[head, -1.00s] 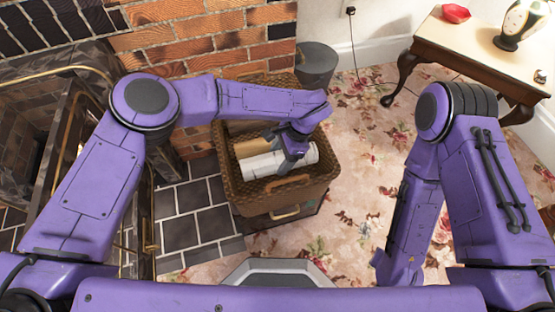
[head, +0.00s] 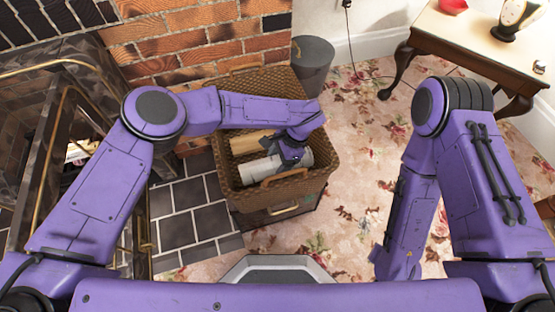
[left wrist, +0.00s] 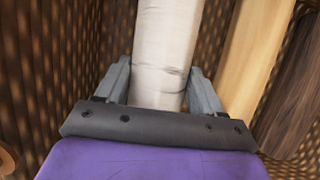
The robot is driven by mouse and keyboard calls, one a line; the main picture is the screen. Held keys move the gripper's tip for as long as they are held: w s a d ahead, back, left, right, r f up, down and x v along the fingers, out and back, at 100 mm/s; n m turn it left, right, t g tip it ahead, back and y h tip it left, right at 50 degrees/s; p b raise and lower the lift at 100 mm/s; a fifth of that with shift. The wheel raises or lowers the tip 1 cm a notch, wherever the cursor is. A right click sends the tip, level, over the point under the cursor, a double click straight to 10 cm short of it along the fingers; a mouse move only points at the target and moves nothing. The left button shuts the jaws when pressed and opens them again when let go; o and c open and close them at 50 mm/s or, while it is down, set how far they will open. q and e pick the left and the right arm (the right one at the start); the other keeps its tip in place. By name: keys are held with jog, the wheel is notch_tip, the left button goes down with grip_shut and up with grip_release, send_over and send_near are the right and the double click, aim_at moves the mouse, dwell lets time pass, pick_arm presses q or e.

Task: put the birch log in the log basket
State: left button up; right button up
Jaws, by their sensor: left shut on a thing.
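The birch log (head: 262,168) is pale white with faint grey marks. It lies inside the wicker log basket (head: 284,192), below the rim, near the front side. My left gripper (head: 296,156) reaches down into the basket at the log's right part and is shut on it. In the left wrist view the birch log (left wrist: 165,50) runs between the two fingers (left wrist: 157,85), with woven basket wall on both sides. Whether the log touches the basket floor is hidden. My right gripper is not visible; only my right arm shows.
A tan log (head: 250,142) lies beside the birch log in the basket, and a dark brown log (left wrist: 300,95) shows in the left wrist view. A grey bucket (head: 313,65) stands behind the basket. A wooden side table (head: 470,50) is at the right. The flowered carpet is clear.

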pick_arm(q)
jog(key=o, duration=1.4)
jog(key=shift+c, duration=0.2)
jog(key=shift+r, duration=0.25)
jog(key=p+v, duration=0.2)
jog(key=v, duration=1)
jog(key=shift+r+p, duration=0.35)
jog(key=shift+r, duration=0.05)
